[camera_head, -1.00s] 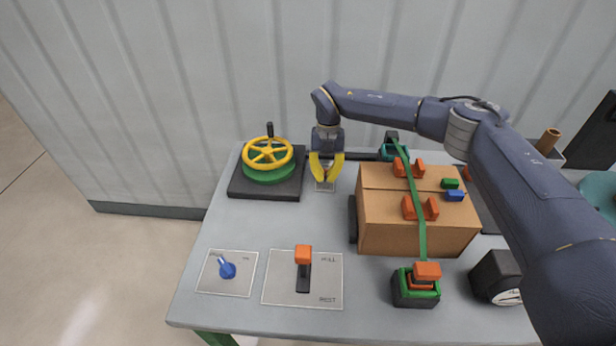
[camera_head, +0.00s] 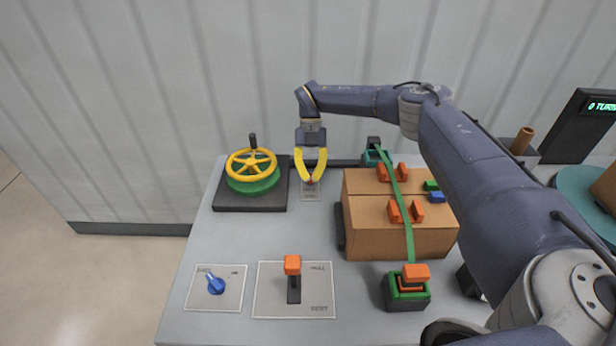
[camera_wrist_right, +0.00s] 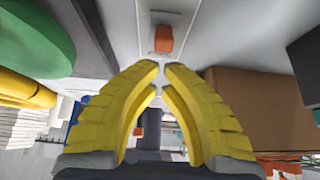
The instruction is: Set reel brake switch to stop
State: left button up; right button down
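A small light switch plate (camera_head: 311,195) lies on the table between the yellow handwheel and the cardboard box. An orange-red switch (camera_wrist_right: 163,38) sits on it, just beyond my fingertips in the wrist view. I take it for the reel brake switch; its labels are too small to read and its setting cannot be told. My right gripper (camera_head: 310,182) points down over this plate, its yellow fingers converging. In the wrist view the fingertips (camera_wrist_right: 162,67) nearly meet, with nothing between them. Contact with the switch cannot be told. My left gripper is not in view.
The yellow handwheel (camera_head: 251,163) stands left of the gripper. The cardboard box (camera_head: 400,238), under a green strap, stands to the right. In front are a blue knob (camera_head: 216,285) and an orange PULL/REST lever (camera_head: 293,266). The table between is clear.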

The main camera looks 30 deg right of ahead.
jog(key=shift+r, duration=0.75)
jog(key=shift+a, duration=0.1)
